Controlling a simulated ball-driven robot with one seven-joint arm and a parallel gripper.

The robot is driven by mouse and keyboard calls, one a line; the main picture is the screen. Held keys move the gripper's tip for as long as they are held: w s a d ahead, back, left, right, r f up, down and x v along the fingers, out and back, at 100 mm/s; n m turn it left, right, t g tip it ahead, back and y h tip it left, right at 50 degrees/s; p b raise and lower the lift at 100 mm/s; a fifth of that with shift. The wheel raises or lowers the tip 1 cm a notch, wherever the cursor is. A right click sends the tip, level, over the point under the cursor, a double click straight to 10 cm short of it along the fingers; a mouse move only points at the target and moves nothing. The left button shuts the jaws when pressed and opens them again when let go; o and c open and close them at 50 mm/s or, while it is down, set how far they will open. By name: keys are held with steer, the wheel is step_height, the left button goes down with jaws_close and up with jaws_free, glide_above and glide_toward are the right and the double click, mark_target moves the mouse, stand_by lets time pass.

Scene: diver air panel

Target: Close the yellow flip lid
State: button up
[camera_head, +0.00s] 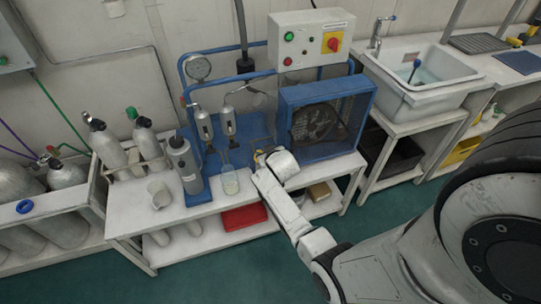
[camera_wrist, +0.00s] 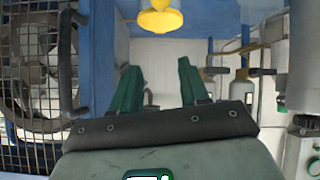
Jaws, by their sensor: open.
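A yellow rounded piece (camera_wrist: 160,18), which looks like the flip lid, shows at the top middle of the wrist view, cut off by the frame edge. Whether it stands open or shut I cannot tell. My gripper (camera_wrist: 157,75) is open, its two green fingers apart with nothing between them. The yellow piece lies beyond the fingertips, apart from them. In the head view my gripper (camera_head: 262,157) is over the bench in front of the blue panel, left of the fan cage. The arm hides most of the fingers there, and the lid is not clear.
The blue fan cage (camera_head: 320,120) stands close right of my gripper. A glass beaker (camera_head: 230,183) and a grey cylinder (camera_head: 184,165) stand to its left. The control box (camera_head: 309,38) is above. A red tray (camera_head: 244,217) lies on the lower shelf.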

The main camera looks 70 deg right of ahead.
steer(key=v, duration=0.8)
stand_by(0.5)
